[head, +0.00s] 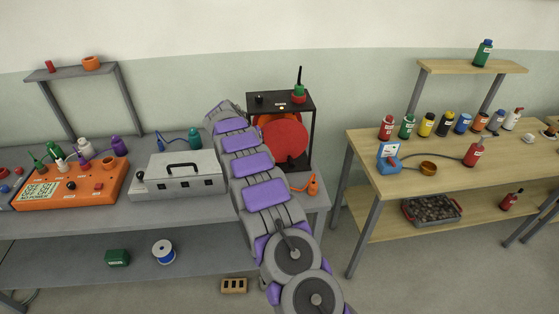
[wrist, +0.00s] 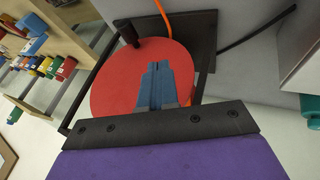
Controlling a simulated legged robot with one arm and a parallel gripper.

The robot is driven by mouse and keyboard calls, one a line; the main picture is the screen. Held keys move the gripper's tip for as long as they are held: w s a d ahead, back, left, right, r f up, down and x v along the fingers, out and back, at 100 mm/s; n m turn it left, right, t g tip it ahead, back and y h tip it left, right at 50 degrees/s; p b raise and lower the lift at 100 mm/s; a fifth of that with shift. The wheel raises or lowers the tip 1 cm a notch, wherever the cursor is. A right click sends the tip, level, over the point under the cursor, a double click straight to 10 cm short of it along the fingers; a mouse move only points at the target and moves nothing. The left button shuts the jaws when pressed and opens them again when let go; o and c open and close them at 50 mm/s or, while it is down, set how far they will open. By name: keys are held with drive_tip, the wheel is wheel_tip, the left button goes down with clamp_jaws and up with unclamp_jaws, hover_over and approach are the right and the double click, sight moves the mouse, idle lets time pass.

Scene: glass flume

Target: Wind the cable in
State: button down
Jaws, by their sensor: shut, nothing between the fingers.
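A cable reel with a red disc (head: 284,140) stands in a black frame (head: 312,130) on the grey bench, partly behind my arm. Some orange shows at the disc's upper left edge. An orange plug end (head: 313,186) lies on the bench at the frame's right foot. In the wrist view the red disc (wrist: 110,85) fills the middle, with a black crank knob (wrist: 128,33) near its edge and the orange cable (wrist: 165,20) beyond. My gripper (wrist: 158,64) has its blue fingers shut and empty in front of the disc, apart from the knob in the picture. Contact with the disc is unclear.
A grey case (head: 180,177) and an orange panel box (head: 72,184) stand left of the reel. A wooden table (head: 430,180) with several bottles stands right, across a gap.

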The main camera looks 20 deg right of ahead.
drive_tip(key=f, duration=0.1)
drive_tip(key=b, duration=0.2)
approach(282, 159)
wheel_tip(282, 159, down, 5)
drive_tip(key=shift+s+d+f+b, duration=0.1)
drive_tip(key=shift+d+b, duration=0.1)
drive_tip(key=shift+d, duration=0.4)
drive_tip(key=shift+s+d+b, duration=0.15)
drive_tip(key=shift+d+b, duration=0.05)
drive_tip(key=shift+d, duration=0.45)
drive_tip(key=shift+s+d, duration=0.1)
drive_tip(key=shift+d, duration=0.3)
drive_tip(key=shift+d+h, duration=0.1)
drive_tip(key=shift+h, duration=0.3)
